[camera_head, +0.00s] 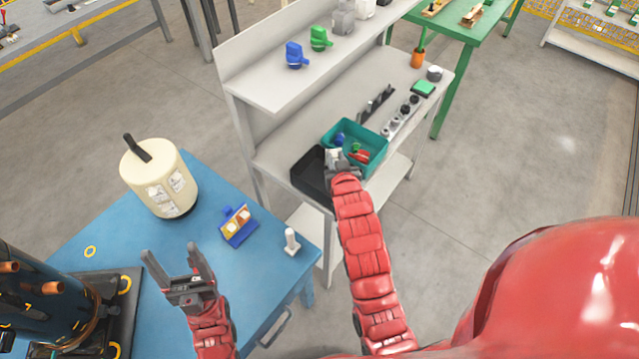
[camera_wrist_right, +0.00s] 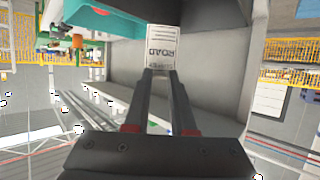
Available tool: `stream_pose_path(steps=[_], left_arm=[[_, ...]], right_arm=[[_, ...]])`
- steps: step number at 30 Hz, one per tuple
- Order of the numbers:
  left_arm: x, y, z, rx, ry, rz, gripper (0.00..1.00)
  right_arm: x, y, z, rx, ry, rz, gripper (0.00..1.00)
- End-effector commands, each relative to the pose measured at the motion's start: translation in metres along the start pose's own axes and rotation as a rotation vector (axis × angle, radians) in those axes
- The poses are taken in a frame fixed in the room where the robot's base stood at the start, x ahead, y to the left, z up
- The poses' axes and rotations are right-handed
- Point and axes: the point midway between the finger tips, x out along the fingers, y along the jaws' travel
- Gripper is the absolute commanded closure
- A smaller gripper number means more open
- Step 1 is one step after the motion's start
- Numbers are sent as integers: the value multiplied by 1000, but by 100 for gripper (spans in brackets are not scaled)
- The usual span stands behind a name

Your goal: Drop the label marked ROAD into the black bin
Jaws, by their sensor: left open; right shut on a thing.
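The white label marked ROAD (camera_wrist_right: 163,48) is between the fingertips of my right gripper (camera_wrist_right: 162,76), which is shut on it. Its print appears upside down in the right wrist view. In the head view, my right gripper (camera_head: 341,165) is at the right edge of the black bin (camera_head: 309,178), by the teal bin, and a small part of the label (camera_head: 334,155) shows there. I cannot tell its exact height above the bins. My left gripper (camera_head: 170,262) is open and empty over the blue table.
A teal bin (camera_head: 372,131) with small coloured items adjoins the black bin on the grey shelf unit (camera_head: 285,142). The blue table (camera_head: 203,214) holds a cream tank (camera_head: 155,192), a blue label stand (camera_head: 240,236) and a white-topped piece (camera_head: 291,240).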

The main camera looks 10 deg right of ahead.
Motion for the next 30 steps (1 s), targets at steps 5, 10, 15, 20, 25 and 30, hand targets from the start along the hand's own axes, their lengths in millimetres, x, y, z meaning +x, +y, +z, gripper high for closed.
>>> stream_pose_path(steps=[5,10,15,20,25,30], left_arm=[[-5,0,1,0,0,0,29],[-9,0,2,0,0,0,29],[-10,0,2,0,0,0,29],[-10,0,2,0,0,0,29],[-10,0,2,0,0,0,29],[-10,0,2,0,0,0,29]], right_arm=[[8,0,22,1,-5,0,100],[16,0,41,1,-5,0,100],[19,0,46,1,-1,0,100],[19,0,46,1,0,-1,100],[19,0,46,1,-1,-1,53],[19,0,46,1,-1,-1,42]])
